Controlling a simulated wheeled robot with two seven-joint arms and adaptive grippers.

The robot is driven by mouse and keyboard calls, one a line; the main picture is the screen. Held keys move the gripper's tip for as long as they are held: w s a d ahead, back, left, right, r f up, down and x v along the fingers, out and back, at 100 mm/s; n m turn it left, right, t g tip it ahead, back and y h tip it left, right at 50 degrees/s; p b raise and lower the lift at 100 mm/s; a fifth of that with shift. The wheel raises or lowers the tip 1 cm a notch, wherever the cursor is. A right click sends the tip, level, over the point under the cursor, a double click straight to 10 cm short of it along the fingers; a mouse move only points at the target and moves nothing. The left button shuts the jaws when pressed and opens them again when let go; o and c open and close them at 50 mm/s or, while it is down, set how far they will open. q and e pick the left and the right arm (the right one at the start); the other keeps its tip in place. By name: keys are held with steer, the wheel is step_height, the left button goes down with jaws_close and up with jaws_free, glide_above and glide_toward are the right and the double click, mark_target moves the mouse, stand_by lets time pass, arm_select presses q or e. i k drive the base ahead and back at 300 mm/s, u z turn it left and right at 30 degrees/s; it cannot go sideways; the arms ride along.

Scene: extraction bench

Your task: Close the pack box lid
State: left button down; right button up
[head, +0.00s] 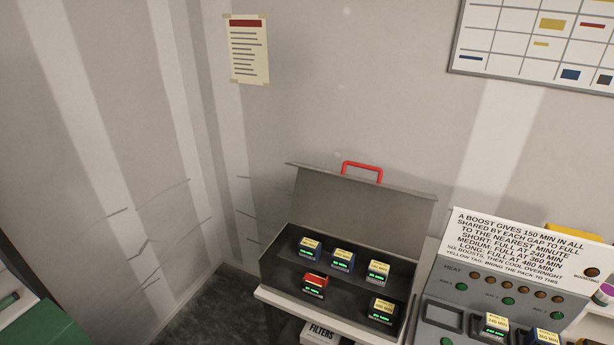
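The pack box (269,267) is a dark grey case on a white stand, low in the middle of the head view. Its lid (365,205) stands open, tilted up at the back, with a red handle (362,168) on its top edge. Inside the box are several small packs with green displays. Most have yellow labels, such as one at the back left (310,247). One at the front left is red-topped (314,286). Neither of my grippers shows in the head view.
A grey heat panel (462,290) with a printed sign (530,247) stands just right of the box, holding more packs. A white FILTERS box (320,333) sits below. A wall is close behind the box. A green surface (50,330) lies at lower left, with dark floor between.

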mark_target(393, 220)
steer(key=u, duration=0.8)
steer(key=i, duration=1.15)
steer(key=z, duration=2)
